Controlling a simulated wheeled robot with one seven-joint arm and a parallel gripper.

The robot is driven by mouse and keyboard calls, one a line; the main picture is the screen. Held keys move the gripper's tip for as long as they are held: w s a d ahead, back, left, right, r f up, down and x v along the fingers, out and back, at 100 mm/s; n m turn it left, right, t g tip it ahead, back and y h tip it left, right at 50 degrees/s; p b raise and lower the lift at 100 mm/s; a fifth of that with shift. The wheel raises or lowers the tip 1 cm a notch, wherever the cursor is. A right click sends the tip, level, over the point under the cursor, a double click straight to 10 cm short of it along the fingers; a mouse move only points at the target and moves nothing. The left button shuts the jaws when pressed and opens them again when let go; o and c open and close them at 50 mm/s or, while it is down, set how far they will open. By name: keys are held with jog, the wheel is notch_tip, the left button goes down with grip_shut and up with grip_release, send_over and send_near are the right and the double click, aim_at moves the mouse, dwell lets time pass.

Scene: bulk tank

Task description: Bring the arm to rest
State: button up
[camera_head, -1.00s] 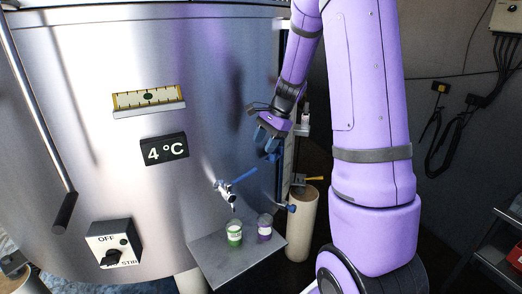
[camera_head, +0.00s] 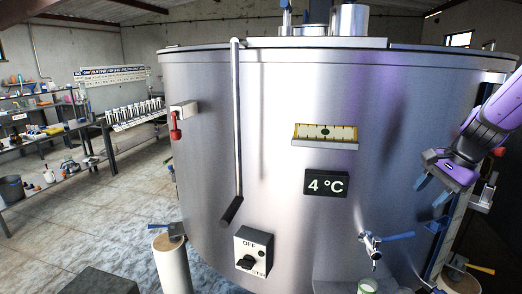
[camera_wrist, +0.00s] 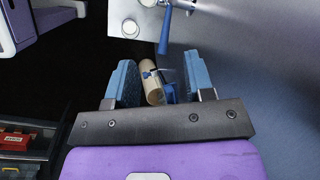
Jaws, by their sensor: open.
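My gripper (camera_head: 433,190) is at the right side of the head view, beside the steel tank (camera_head: 210,130) and above the level of its tap (camera_head: 372,243). In the wrist view my gripper (camera_wrist: 160,85) shows two blue fingers spread apart with nothing held between them. Beyond the fingers lie a beige post (camera_wrist: 151,88) and the blue tap handle (camera_wrist: 165,32). My purple arm reaches in from the right edge of the head view. Most of the arm is out of frame.
The tank carries a 4 °C display (camera_head: 326,184), a level gauge (camera_head: 325,133) and a switch box (camera_head: 253,252). A bench with bottles (camera_head: 135,115) stands at left. Open tiled floor (camera_head: 105,210) lies between.

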jog(key=s+a+r+n+t+h, duration=0.1)
jog(key=s+a+r+n, duration=0.2)
jog(key=s, duration=0.4)
jog(key=s+a+r+n+t+h, duration=0.1)
jog(key=s+a+r+n, duration=0.3)
jog(key=s+n, duration=0.2)
jog(key=s+a+r+n+t+h, duration=0.1)
jog(key=s+a+r+n, duration=0.2)
jog(key=s, duration=0.5)
jog(key=shift+a+r+n+h, duration=0.2)
jog(key=shift+a+n+h, duration=0.2)
jog(key=shift+a+n, duration=0.35)
jog(key=shift+w, duration=0.1)
dwell(1.6)
